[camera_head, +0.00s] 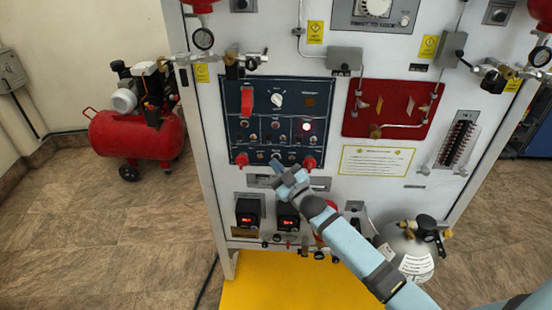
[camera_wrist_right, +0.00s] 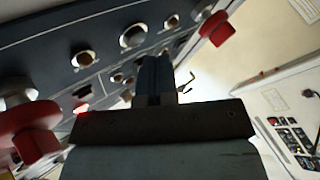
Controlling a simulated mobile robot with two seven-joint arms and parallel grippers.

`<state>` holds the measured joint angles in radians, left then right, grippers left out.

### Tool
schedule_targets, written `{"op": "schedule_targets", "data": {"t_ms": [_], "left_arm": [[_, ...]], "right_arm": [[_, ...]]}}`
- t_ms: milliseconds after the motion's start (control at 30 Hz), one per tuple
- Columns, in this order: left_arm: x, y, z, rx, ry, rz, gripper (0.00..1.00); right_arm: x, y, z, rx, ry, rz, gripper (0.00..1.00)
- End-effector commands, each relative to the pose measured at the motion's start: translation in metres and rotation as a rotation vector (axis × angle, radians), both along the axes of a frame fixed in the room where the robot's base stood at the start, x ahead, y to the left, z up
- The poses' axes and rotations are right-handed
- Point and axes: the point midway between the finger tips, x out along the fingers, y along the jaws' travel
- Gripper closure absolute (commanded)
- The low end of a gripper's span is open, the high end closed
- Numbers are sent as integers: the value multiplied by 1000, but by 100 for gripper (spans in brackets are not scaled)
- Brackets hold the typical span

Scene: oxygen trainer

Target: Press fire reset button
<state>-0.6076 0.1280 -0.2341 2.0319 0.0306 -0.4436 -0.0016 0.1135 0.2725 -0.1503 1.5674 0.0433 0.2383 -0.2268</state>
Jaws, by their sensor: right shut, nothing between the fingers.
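The dark blue control panel (camera_head: 262,98) is on the front of the white trainer cabinet. It carries rows of small round buttons and switches, a white rotary knob (camera_head: 277,99) and a lit lamp (camera_head: 306,126). The labels are too small to read, so I cannot tell which is the fire reset button. My right gripper (camera_head: 276,167) is shut and empty at the panel's lower edge, between two red knobs (camera_head: 242,159) (camera_head: 310,162). In the right wrist view its fingers (camera_wrist_right: 152,75) point at the lower row of buttons. Contact cannot be told. My left gripper is not in view.
A red panel (camera_head: 388,108) with pipes is right of the blue panel. Two small displays (camera_head: 248,213) (camera_head: 287,216) are below it. A grey cylinder (camera_head: 408,245) stands at lower right. A red compressor (camera_head: 135,133) stands on the floor at left. A yellow platform (camera_head: 285,290) lies in front.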

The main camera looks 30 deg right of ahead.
Motion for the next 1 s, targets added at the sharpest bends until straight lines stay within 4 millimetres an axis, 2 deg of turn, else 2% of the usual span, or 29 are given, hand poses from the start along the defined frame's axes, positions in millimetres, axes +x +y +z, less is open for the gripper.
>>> {"op": "schedule_targets", "data": {"t_ms": [1000], "left_arm": [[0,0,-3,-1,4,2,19]], "right_arm": [[7,-5,0,0,0,0,100]]}}
